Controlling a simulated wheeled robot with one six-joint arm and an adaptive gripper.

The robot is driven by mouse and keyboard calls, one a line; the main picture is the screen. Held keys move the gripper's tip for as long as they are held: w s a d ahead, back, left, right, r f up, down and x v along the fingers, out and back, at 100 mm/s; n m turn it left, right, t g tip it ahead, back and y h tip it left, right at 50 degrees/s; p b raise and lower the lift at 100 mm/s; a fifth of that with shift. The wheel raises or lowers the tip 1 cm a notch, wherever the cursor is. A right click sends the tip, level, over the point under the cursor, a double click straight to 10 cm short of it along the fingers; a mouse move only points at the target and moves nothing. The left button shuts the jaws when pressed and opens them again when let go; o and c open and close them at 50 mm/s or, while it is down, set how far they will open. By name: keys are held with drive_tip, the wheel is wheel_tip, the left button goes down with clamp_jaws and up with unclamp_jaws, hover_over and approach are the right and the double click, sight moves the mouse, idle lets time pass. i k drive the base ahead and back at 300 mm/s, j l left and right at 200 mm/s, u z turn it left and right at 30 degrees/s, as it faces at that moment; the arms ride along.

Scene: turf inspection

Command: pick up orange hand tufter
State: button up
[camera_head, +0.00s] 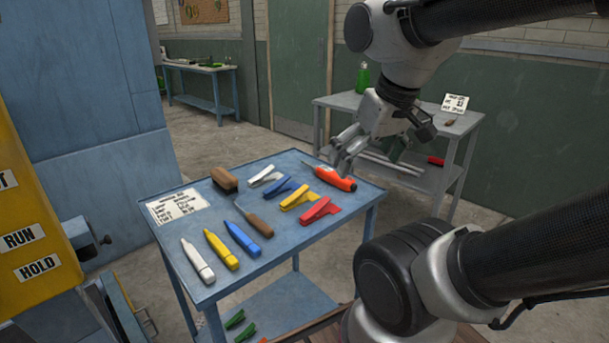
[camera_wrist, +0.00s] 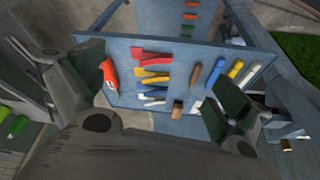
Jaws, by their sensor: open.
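The orange hand tufter (camera_head: 335,179), with a thin shank at its left end, lies near the far right edge of the blue table (camera_head: 312,240). In the wrist view it shows as an orange shape (camera_wrist: 110,74) beside the left finger, partly hidden by it. My gripper (camera_head: 368,158) is open and empty. In the head view it appears above and behind the table's far right edge, close to the tufter in the picture; I cannot tell the exact gap. In the wrist view its fingers (camera_wrist: 155,88) are spread wide on either side of the clips.
Red (camera_head: 319,209), yellow (camera_head: 300,198), blue and white clips lie left of the tufter. A brush (camera_head: 224,179), a brown-handled scraper (camera_head: 255,224), several markers (camera_head: 221,249) and a paper card (camera_head: 177,206) share the tabletop. A grey bench (camera_head: 335,101) stands behind.

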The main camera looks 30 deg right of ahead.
sight(326, 173)
drive_tip(key=i+l, duration=0.1)
drive_tip(key=l, duration=0.25)
drive_tip(key=i+l, duration=0.1)
drive_tip(key=l, duration=0.25)
drive_tip(key=i+l, duration=0.1)
drive_tip(key=l, duration=0.65)
drive_tip(key=i, duration=0.05)
